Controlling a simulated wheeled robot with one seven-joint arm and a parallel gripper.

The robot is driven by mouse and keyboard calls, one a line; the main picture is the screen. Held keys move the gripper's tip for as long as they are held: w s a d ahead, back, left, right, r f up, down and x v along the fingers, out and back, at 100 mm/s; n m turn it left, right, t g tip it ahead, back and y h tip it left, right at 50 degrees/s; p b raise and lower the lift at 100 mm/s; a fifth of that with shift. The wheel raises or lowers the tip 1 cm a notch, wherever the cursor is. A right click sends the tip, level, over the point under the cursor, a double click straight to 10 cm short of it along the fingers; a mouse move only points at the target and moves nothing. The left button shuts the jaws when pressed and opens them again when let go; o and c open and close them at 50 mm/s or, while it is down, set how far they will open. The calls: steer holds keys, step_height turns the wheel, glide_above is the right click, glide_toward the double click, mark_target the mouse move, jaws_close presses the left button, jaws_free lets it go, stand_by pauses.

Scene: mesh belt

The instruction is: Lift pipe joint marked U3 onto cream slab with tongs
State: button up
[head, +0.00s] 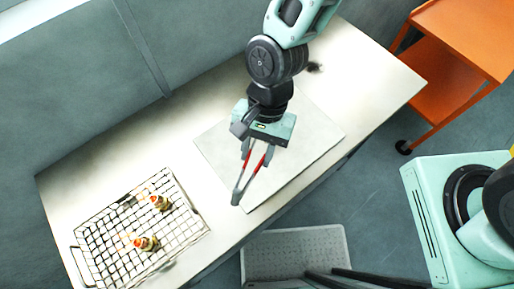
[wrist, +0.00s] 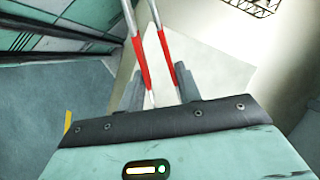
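My gripper (head: 257,150) is shut on metal tongs (head: 253,176) with red grips. In the wrist view, its grey fingers (wrist: 160,88) press against both red grips, and the tongs (wrist: 142,65) run out past the top edge. The tong tips hang over the left part of the cream slab (head: 312,141) and hold nothing that I can see. The slab (wrist: 215,62) is bare. Two brass pipe joints with orange-red ends, an upper one (head: 160,203) and a lower one (head: 146,243), sit on the wire mesh (head: 112,222). I cannot read a U3 mark on either.
The pale table (head: 105,175) carries mesh and slab, with a bare strip between them. The mesh corner also shows in the wrist view (wrist: 250,8). An orange cart (head: 455,45) stands at upper right. A grey perforated surface (head: 295,250) lies below the table's front edge.

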stand_by(0.4)
step_height(320, 180, up, 10)
steer(key=p, duration=0.8)
